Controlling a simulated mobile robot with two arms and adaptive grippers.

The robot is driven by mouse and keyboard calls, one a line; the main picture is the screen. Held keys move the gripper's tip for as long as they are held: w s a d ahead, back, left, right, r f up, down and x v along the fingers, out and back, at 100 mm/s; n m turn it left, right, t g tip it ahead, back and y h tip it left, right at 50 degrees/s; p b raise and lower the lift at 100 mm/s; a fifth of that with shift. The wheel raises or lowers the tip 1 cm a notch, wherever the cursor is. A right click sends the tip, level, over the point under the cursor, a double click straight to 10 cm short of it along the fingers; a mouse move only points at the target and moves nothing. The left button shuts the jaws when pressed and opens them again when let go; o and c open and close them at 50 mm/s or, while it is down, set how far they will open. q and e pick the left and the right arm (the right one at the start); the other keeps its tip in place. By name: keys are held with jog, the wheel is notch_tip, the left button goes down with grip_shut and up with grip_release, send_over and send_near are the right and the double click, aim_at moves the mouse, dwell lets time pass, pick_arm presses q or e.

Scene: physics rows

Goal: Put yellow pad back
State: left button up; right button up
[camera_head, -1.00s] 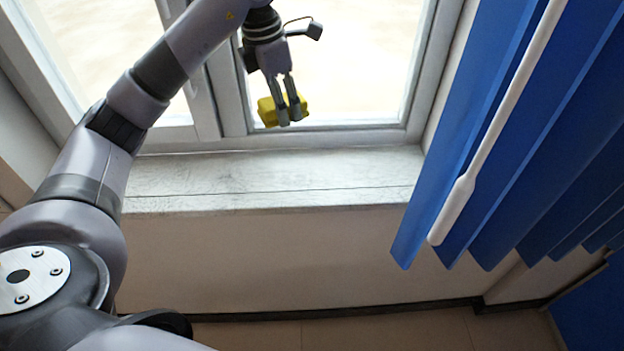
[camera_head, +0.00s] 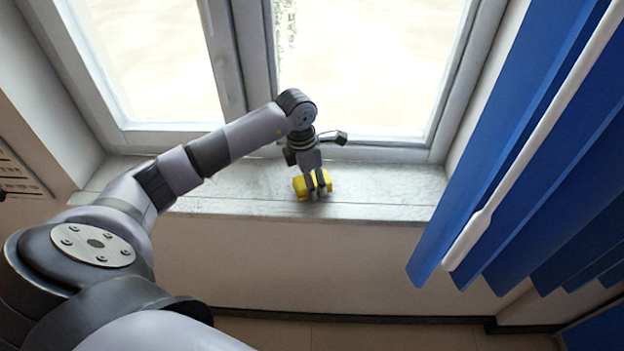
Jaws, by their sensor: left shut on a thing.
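The yellow pad (camera_head: 301,187) is a small yellow block, seen over the pale stone window sill (camera_head: 385,186) near its front edge. My left gripper (camera_head: 318,192) points down and is shut on the pad, with its fingers covering the pad's middle and right part. I cannot tell whether the pad touches the sill or is just above it. My right gripper is not in view.
A closed window (camera_head: 262,60) stands behind the sill. Blue vertical blinds (camera_head: 510,150) with a white wand (camera_head: 530,140) hang at the right. The sill is bare to the right of the pad. The wall drops below the sill to the floor.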

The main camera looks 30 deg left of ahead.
pick_arm(q)
jog(key=shift+f, duration=0.55)
jog(key=shift+f, duration=0.1)
jog(key=o, duration=1.1)
